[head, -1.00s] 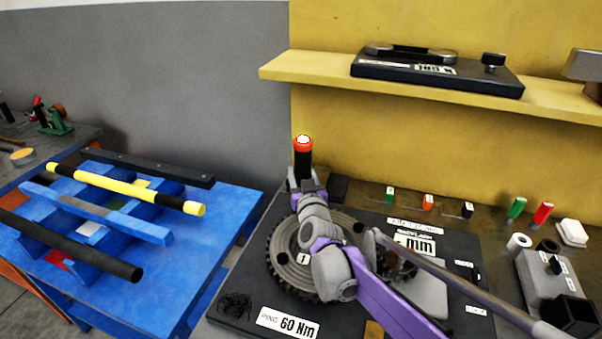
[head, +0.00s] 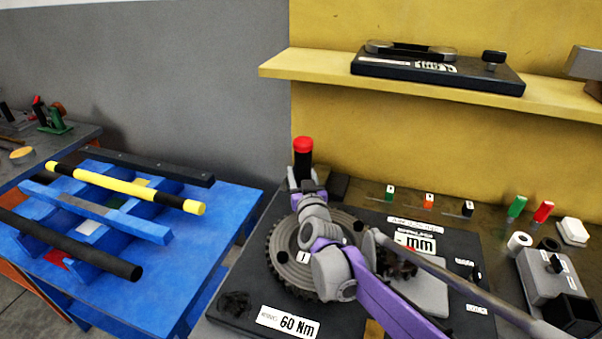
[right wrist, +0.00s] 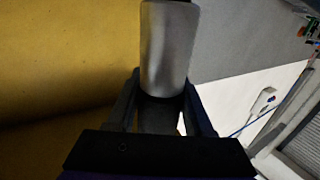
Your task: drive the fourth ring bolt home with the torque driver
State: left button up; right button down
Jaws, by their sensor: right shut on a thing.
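The torque driver (head: 303,160) stands upright at the far edge of the ring, a black body with a red cap. My right gripper (head: 303,186) is shut on its lower part. In the right wrist view a grey cylinder (right wrist: 168,50), which seems to be part of the driver, sits between the fingers (right wrist: 165,105). The toothed grey ring (head: 288,272) lies on the black positioner plate (head: 245,272), with a label reading 1 and dark holes. My right arm covers much of the ring. The driver's tip and the bolt under it are hidden. My left gripper is out of view.
A 60 Nm label (head: 287,323) is on the plate's front. A yellow shelf (head: 300,72) carrying a black gauge case (head: 440,74) runs above. A blue rack (head: 150,250) with bars stands left. Small coloured pieces and a grey box (head: 548,280) lie right.

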jog(key=shift+s+f, duration=0.1)
jog(key=shift+f, duration=0.2)
dwell(1.4)
jog(key=shift+r+p, duration=1.45)
jog(key=shift+r, duration=1.65)
